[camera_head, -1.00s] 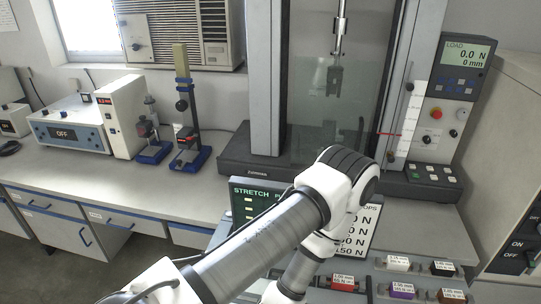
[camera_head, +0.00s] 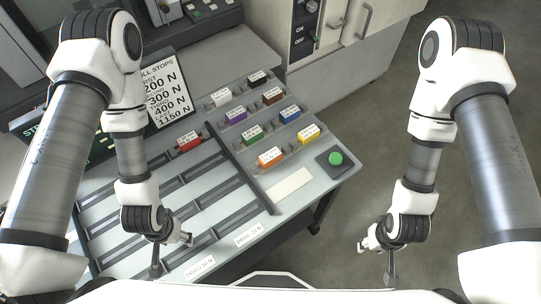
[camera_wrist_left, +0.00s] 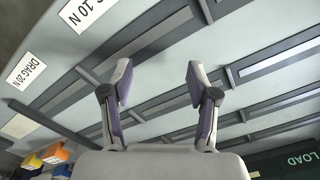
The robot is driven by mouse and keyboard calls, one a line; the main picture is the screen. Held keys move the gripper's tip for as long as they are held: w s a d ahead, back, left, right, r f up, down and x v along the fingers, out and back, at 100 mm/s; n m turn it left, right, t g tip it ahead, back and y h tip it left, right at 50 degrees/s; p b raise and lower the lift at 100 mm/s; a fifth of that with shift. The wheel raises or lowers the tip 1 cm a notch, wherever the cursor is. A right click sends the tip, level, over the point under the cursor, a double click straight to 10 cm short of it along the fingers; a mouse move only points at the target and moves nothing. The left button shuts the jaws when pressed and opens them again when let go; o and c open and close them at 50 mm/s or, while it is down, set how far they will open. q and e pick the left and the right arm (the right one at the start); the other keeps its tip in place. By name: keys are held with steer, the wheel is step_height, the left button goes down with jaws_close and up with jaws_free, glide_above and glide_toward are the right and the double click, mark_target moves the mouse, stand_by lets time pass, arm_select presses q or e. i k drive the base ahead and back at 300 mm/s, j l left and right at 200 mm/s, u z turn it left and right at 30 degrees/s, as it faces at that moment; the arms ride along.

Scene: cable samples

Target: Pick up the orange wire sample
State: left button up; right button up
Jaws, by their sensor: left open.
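The orange wire sample (camera_head: 270,157) sits in the front row of the sample rack, beside the yellow sample (camera_head: 308,134). In the left wrist view the orange sample (camera_wrist_left: 54,154) is at the lower left, partly cut off from clear view. My left gripper (camera_head: 172,254) is over the front of the slotted panel, left of and nearer than the orange sample. In the left wrist view my left gripper (camera_wrist_left: 158,80) is open and empty above the slots. My right gripper (camera_head: 378,259) hangs to the right of the table, fingers apart, well clear of the samples.
White, black, purple, brown, green and blue samples stand behind the orange one. A red sample (camera_head: 188,142) sits alone to the left. A green button (camera_head: 335,158) is at the right edge. A stops sign (camera_head: 163,90) stands behind. Raised rails (camera_head: 199,203) cross the slotted panel (camera_head: 215,188).

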mark_target(272, 157)
steer(key=i+l+u, duration=0.15)
steer(key=l+u, duration=0.2)
steer(key=l, duration=0.4)
steer(key=i+l+u, duration=0.1)
steer(key=l+u, duration=0.25)
steer(key=l, duration=0.4)
